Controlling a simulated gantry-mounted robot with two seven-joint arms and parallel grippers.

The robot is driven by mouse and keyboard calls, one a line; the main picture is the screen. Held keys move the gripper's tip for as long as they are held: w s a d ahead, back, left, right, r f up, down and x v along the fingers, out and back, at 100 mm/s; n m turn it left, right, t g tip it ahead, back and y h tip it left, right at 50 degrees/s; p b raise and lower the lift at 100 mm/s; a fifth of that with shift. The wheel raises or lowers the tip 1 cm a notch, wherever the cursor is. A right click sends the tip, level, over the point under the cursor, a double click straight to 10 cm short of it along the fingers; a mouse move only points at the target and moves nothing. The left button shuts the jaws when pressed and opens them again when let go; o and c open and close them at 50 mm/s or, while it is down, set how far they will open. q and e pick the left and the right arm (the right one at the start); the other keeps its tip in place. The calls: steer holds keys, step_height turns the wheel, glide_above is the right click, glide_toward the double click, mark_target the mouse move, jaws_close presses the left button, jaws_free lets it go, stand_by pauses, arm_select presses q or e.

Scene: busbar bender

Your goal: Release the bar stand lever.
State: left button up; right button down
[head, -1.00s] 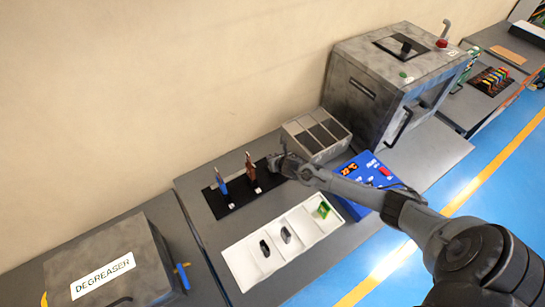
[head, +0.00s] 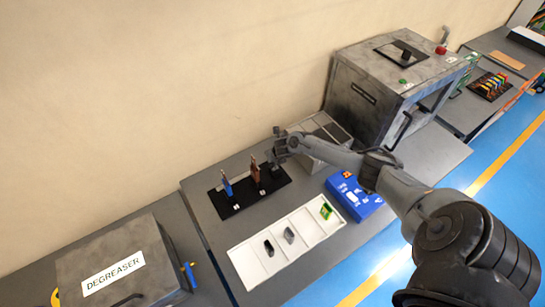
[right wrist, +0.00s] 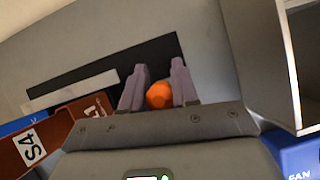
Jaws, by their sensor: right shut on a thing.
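The bar stand is a black base (head: 229,206) in the head view, with a blue bar (head: 227,187) and a brown bar (head: 254,170) upright in it. My right gripper (head: 275,156) is at its right end, beside the brown bar. In the right wrist view my right gripper (right wrist: 158,80) is shut on the orange lever knob (right wrist: 159,96), which sits between its two fingers. The brown bar (right wrist: 88,110) shows at lower left there, by a label reading S4. In the head view the lever is hidden by my gripper. My left gripper is not in view.
A white compartment tray (head: 265,279) lies in front of the stand. A blue box (head: 362,204) and a grey divided bin (head: 320,153) are to the right, with a large grey machine (head: 367,95) behind. A degreaser box (head: 125,265) stands at left.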

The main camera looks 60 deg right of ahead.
steer(key=shift+s+f, duration=0.1)
steer(key=c, duration=0.9)
jaws_free()
steer(key=shift+c, duration=0.2)
steer(key=shift+r, duration=0.2)
steer(key=shift+s+a+r, duration=0.15)
steer(key=shift+s+r, duration=0.05)
steer(key=shift+r, duration=0.4)
steer(key=p+v, duration=0.1)
steer(key=v, duration=0.8)
steer(key=shift+s, duration=0.1)
